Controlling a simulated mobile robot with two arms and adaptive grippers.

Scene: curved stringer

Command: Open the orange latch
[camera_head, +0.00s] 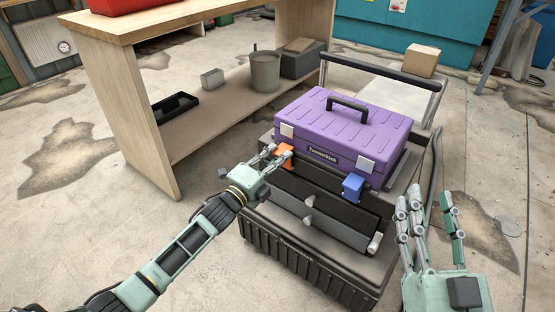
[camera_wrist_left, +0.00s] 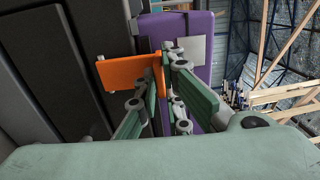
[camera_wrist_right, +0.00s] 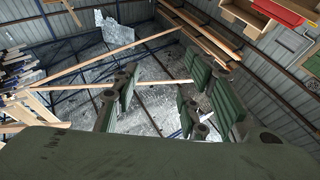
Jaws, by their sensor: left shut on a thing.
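The orange latch (camera_head: 285,152) is on the front of the dark tool case under the purple toolbox (camera_head: 340,135), at the left. My left gripper (camera_head: 276,159) is at the latch with its fingers shut on it. In the left wrist view the orange latch (camera_wrist_left: 128,73) shows as a flat plate, its right end between the fingers (camera_wrist_left: 163,75). The fingers hide part of that end. A blue latch (camera_head: 352,185) is on the same front, further right. My right gripper (camera_head: 428,208) is open and empty, to the right of the case, with fingers pointing up.
A wooden workbench (camera_head: 140,110) stands at the left, with a grey bucket (camera_head: 265,72) and a black tray (camera_head: 174,107) on its lower shelf. A cardboard box (camera_head: 421,60) sits on the cart behind the toolbox. The floor at the right is mostly clear.

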